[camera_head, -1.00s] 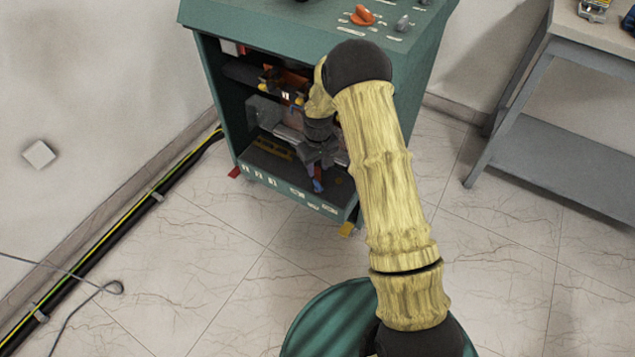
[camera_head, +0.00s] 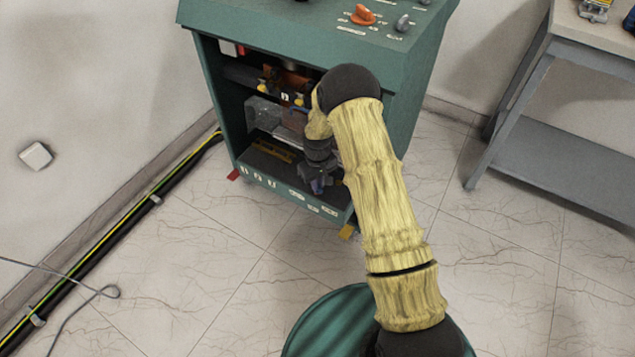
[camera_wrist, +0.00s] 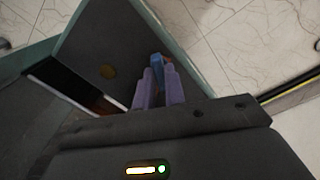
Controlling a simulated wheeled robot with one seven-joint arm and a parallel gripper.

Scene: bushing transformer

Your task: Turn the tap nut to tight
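The green transformer cabinet (camera_head: 222,105) stands open at the front, with dark parts and orange and yellow fittings inside. My gripper (camera_head: 319,187) is low at the cabinet's open front, its tip near the bottom shelf's front edge. In the wrist view its two purple fingers (camera_wrist: 159,88) stand close together with a narrow gap. A small blue piece (camera_wrist: 157,66) with a bit of red beside it shows just beyond the fingers. I cannot tell whether the fingers touch it. I cannot pick out the tap nut for certain; my arm and gripper hide part of the interior.
An orange knob (camera_head: 363,14) and a grey knob (camera_head: 403,22) sit on the cabinet top. A grey table (camera_head: 575,45) stands at the right. Cables (camera_head: 110,243) run along the left wall.

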